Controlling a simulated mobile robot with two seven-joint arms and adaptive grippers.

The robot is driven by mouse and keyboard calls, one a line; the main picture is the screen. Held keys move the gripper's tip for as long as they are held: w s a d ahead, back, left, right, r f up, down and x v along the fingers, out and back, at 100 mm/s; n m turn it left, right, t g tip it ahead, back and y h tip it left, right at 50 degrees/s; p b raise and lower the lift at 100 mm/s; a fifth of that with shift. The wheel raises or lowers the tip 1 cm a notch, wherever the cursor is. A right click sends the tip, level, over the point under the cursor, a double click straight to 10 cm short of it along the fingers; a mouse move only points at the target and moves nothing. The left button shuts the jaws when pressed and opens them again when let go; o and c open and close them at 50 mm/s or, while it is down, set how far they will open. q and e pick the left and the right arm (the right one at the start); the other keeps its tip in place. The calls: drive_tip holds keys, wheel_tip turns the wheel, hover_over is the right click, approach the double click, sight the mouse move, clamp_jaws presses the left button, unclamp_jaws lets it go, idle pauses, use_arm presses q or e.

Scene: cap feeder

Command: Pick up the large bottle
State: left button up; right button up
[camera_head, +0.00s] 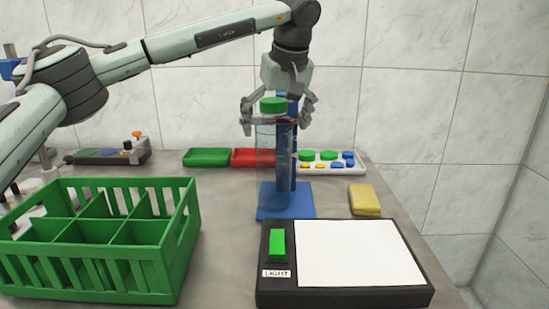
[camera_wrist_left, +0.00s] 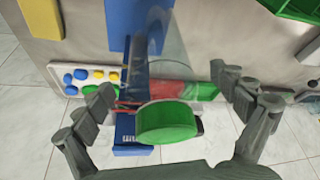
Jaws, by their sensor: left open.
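The large bottle (camera_head: 271,165) is tall and clear with a green cap (camera_head: 273,104). It stands upright in front of the blue post of a stand with a blue base (camera_head: 302,206). My left gripper (camera_head: 277,122) comes down from above, with its open fingers either side of the bottle's upper part just below the cap. In the left wrist view the green cap (camera_wrist_left: 167,122) sits between the spread fingers (camera_wrist_left: 165,88), with the clear body stretching away beyond it. Whether a finger touches the bottle cannot be told. My right gripper does not show.
A green divided crate (camera_head: 150,258) stands at front left, and a black light box (camera_head: 345,297) at front right. A yellow sponge (camera_head: 365,200), a white tray of caps (camera_head: 330,169), a red tray (camera_head: 250,159) and a green tray (camera_head: 207,157) lie behind.

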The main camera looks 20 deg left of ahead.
sight(273, 156)
use_arm(q)
drive_tip(key=x, duration=0.4)
drive_tip(key=shift+d, duration=0.1)
drive_tip(key=shift+f, duration=0.1)
drive_tip(key=c, duration=2)
drive_tip(key=shift+o, duration=0.2)
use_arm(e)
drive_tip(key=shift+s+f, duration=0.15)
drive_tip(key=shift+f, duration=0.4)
